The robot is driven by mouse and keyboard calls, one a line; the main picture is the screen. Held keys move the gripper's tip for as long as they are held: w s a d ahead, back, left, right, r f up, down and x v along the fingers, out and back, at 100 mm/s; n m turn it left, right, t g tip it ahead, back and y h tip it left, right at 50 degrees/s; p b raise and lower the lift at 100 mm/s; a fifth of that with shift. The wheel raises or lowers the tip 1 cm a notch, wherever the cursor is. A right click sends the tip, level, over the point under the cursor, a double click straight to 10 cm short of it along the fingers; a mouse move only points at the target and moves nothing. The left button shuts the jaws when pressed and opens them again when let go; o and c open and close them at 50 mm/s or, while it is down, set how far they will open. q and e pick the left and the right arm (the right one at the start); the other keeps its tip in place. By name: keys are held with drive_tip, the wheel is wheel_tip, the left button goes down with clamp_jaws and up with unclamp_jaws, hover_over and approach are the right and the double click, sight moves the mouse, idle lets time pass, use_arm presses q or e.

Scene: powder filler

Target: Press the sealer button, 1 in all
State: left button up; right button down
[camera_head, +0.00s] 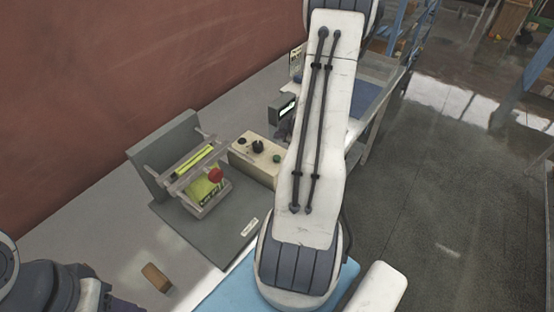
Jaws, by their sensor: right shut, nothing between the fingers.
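The sealer (181,160) stands on a grey base plate on the bench, left of the middle. A yellow-green pouch (208,188) lies in it, under a clear bar. A round red knob or button (215,174) sits at its front right. A beige control box (245,158) beside it carries a black knob (258,147) and a green button (277,158). My right arm crosses the middle of the view, just right of the box. I cannot make out the right gripper's fingers; they are hidden or outside the view. Part of my left arm shows at the bottom left, without its fingers.
A small brown block (157,277) lies on the bench at the front. A dark display unit (283,108) stands behind the control box, partly covered by my arm. A red-brown wall (120,60) bounds the bench at the back. Open floor (450,200) lies to the right.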

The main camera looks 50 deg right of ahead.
sight(275, 155)
wheel_tip(275, 155, down, 7)
drive_tip(key=b, duration=0.5)
drive_tip(key=shift+f+b, duration=0.15)
drive_tip(key=shift+b, duration=0.25)
idle(1.4)
drive_tip(key=shift+f+b, duration=0.35)
drive_tip(key=shift+f, duration=0.05)
drive_tip(key=shift+f+b, duration=0.5)
idle(0.6)
drive_tip(key=shift+r, duration=0.1)
drive_tip(key=shift+r+p, duration=0.85)
drive_tip(key=shift+p, duration=0.05)
drive_tip(key=shift+r, duration=0.15)
wheel_tip(275, 155, up, 5)
drive_tip(key=p, duration=0.4)
drive_tip(key=shift+p, duration=0.3)
